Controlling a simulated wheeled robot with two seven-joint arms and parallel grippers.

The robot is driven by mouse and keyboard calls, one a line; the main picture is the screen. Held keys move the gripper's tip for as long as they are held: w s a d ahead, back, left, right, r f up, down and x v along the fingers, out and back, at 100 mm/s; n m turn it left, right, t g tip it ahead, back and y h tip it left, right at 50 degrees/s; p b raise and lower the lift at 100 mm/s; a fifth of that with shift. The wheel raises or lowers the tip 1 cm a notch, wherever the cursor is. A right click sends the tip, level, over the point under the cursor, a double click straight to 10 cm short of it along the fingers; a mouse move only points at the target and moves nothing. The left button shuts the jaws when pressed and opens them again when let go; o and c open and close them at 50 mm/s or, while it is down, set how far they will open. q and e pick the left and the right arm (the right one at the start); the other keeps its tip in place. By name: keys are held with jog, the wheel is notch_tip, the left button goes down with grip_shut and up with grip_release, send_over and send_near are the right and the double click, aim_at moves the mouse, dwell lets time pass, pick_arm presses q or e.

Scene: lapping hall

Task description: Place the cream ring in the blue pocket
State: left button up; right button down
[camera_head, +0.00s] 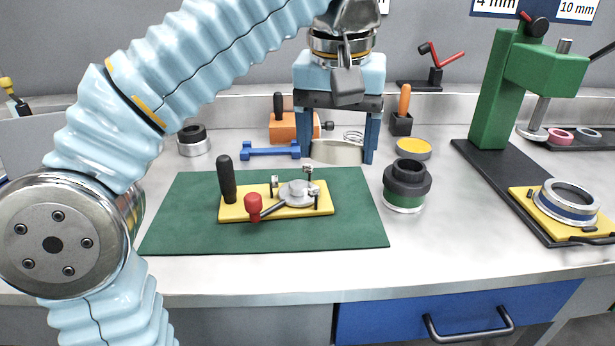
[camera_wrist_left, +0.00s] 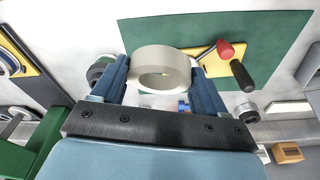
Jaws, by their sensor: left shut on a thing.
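My left gripper (camera_head: 333,155) is above the back of the bench, shut on the cream ring (camera_head: 336,153). In the left wrist view the ring (camera_wrist_left: 146,60) sits between the two blue fingers, tilted to that camera, its hole visible. A round metal fixture with a blue band (camera_head: 567,205) sits on a yellow plate at the right; it looks like the blue pocket and is well apart from the gripper. Part of it also shows at the left edge of the left wrist view (camera_wrist_left: 8,64). My right gripper is not in view.
A black cylinder with a green band (camera_head: 404,188) stands right of the mat. A green press (camera_head: 497,105) rises behind the yellow plate (camera_head: 522,196). The front bench strip is clear.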

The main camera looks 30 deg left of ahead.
pick_arm(q)
jog(key=b, duration=0.2)
send_over(301, 182)
jog(key=s+d, duration=0.1)
notch_tip(301, 182, down, 8)
jog(key=shift+s+f, duration=0.1)
jog(key=shift+s, duration=0.05)
jog(key=f, duration=0.2)
jog(key=w+a+f, duration=0.1)
jog(key=shift+f, duration=0.7)
